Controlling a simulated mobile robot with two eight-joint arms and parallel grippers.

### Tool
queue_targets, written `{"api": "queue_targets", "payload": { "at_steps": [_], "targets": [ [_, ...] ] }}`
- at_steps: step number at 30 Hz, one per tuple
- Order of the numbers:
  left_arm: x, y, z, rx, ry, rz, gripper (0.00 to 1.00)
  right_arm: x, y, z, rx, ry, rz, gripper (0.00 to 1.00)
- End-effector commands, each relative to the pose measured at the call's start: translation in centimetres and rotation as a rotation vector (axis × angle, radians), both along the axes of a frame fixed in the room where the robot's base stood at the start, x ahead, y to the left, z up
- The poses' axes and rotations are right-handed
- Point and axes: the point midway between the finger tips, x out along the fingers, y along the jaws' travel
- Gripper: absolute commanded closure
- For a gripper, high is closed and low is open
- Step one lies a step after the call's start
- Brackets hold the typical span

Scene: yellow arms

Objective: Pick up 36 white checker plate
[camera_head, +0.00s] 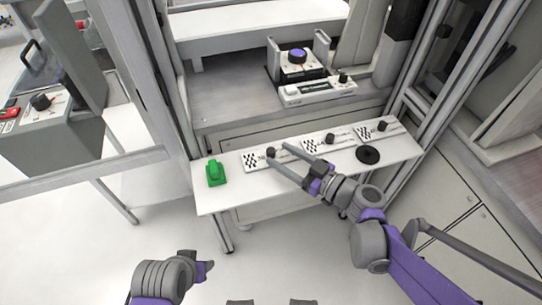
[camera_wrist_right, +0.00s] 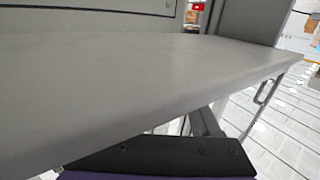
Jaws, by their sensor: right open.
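Three white plates with black checker patterns and black knobs lie in a row on a narrow white bench: a left plate (camera_head: 256,162), a middle plate (camera_head: 317,145) and a right plate (camera_head: 372,131). Their numbers are too small to read, so I cannot tell which is 36. My right gripper (camera_head: 271,146) is open and empty, its fingertips over the left plate beside its knob; contact is unclear. In the right wrist view only a grey surface edge and a dark part of my gripper show, no plate. My left gripper (camera_head: 205,270) is low at the left, fingers unclear.
A green object (camera_head: 215,173) stands on the bench's left end and a black disc (camera_head: 367,155) lies near its right front. Behind, a device with a purple knob (camera_head: 298,55) and a white panel (camera_head: 317,89) sit on a grey worktop. Metal posts flank the bench.

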Motion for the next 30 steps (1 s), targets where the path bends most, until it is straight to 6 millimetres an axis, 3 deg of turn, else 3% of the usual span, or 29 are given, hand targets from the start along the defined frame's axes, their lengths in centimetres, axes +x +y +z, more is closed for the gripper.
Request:
{"api": "queue_targets", "payload": {
  "at_steps": [6,16,27,30],
  "targets": [
    [0.1,0.0,-1.1,0.0,0.003,0.0,0.5,1.8,2.8,-0.3,0.0,0.0,0.004,0.35],
    [0.1,0.0,-1.1,0.0,0.004,0.0,0.5,2.4,3.4,-0.2,-0.001,0.001,0.0,0.35],
    [0.1,0.0,-1.1,0.0,0.004,0.0,0.5,2.3,3.3,-0.2,-0.001,0.001,0.001,1.0],
    [0.1,0.0,-1.1,0.0,0.004,0.0,0.5,2.3,3.3,-0.2,-0.001,0.001,0.001,1.0]
  ]
}}
